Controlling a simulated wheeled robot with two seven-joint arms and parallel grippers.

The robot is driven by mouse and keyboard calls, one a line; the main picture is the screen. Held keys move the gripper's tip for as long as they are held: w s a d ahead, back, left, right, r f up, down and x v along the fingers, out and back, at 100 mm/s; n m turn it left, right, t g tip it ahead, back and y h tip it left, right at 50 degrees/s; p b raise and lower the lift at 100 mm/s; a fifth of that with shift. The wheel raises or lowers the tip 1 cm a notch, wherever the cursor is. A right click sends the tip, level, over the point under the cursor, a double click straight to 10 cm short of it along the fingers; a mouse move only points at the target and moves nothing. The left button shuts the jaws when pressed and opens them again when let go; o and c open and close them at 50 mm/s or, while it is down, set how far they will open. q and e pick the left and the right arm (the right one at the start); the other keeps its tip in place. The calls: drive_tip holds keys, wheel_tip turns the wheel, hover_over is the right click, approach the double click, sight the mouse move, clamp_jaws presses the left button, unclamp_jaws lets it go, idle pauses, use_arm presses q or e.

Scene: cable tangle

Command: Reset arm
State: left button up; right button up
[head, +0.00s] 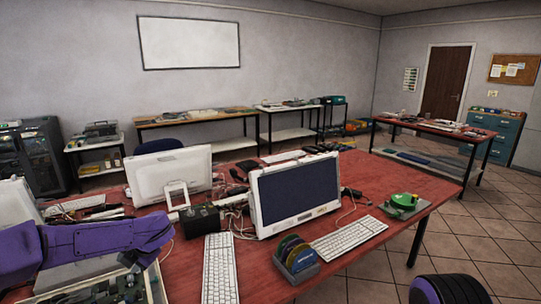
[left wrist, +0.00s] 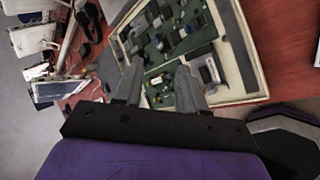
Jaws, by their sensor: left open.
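My left arm, purple, comes in from the left in the head view, over the near left corner of the red table (head: 340,240). My left gripper (left wrist: 157,82) shows in the left wrist view with its two grey fingers apart and nothing seen between them. It is above a pale open tray (left wrist: 236,45) holding several green circuit boards (left wrist: 190,38). The tray also shows at the bottom left of the head view (head: 157,286), partly hidden by my arm. A black and purple part of mine shows at the bottom right of the head view; my right gripper does not show.
On the table stand a monitor (head: 295,193), a white monitor seen from behind (head: 168,174), a black box (head: 200,220), keyboards (head: 220,270) (head: 349,237), a disc holder (head: 297,262) and a green device (head: 405,201). Cables lie between the monitors. The table's right end is mostly clear.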

use_arm(q)
drive_tip(key=s+d+f+m+t+h, duration=0.1)
drive_tip(key=s+d+f+m+t, duration=0.1)
drive_tip(key=s+d+f+m, duration=0.5)
drive_tip(key=s+d+f+m+t+h, duration=0.1)
drive_tip(key=s+d+f+m+t, duration=0.15)
drive_tip(key=s+f+m, duration=0.7)
drive_tip(key=s+f+m+g, duration=0.1)
drive_tip(key=s+f+m, duration=0.2)
drive_tip(key=s, duration=0.5)
drive_tip(key=s+a+f+m+g+h, duration=0.1)
drive_tip(key=s+f+m+g, duration=0.1)
drive_tip(key=s, duration=0.5)
drive_tip(key=s+f+m+g+h, duration=0.1)
drive_tip(key=s+f+m, duration=0.4)
drive_tip(key=s, duration=0.3)
drive_tip(key=shift+s+a+f+p, duration=0.15)
drive_tip(key=shift+s+f+p, duration=0.2)
drive_tip(key=shift+p, duration=0.1)
drive_tip(key=shift+f, duration=0.1)
